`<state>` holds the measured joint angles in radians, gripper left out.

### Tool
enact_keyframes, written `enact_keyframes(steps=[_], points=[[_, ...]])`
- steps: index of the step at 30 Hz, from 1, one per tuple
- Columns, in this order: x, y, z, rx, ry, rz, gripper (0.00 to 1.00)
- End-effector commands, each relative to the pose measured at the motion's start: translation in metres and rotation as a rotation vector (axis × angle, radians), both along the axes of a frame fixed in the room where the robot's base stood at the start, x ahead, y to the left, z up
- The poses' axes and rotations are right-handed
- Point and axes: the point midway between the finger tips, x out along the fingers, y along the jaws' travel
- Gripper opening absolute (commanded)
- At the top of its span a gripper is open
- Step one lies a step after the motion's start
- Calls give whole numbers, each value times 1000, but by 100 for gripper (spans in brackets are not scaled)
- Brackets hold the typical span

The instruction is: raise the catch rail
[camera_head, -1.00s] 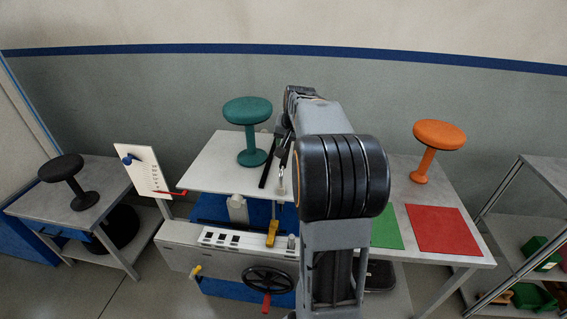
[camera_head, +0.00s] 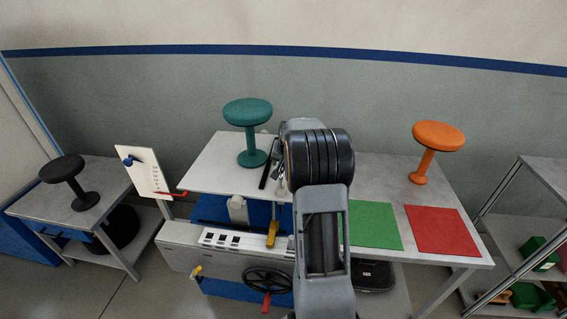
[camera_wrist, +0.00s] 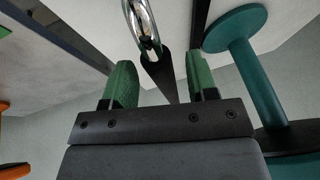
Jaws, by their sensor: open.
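In the head view a dark rail (camera_head: 268,170) lies on the white platform (camera_head: 215,165), just right of the teal stool (camera_head: 248,130); I take it for part of the catch rail, but cannot be sure. A chrome loop-like handle (camera_wrist: 143,30) with a dark tapered piece (camera_wrist: 162,72) shows in the wrist view. My gripper (camera_wrist: 161,82) is open, with its two green fingertips on either side of the dark tapered piece. I cannot tell whether they touch it. In the head view my arm hides most of this spot.
An orange stool (camera_head: 437,145) stands at the right of the bench, behind green (camera_head: 372,224) and red (camera_head: 440,230) mats. A black handwheel (camera_head: 266,281) and yellow lever (camera_head: 272,234) are at the front. A black stool (camera_head: 68,178) stands on the left table.

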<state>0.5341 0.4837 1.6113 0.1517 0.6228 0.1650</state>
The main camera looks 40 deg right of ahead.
Motion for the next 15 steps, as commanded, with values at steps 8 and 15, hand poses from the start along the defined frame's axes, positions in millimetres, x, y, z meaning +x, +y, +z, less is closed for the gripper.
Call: enact_keyframes(steps=[8, 15], points=[[0, 0, -1, 0, 0, 0, 53], [0, 0, -1, 1, 1, 0, 31]])
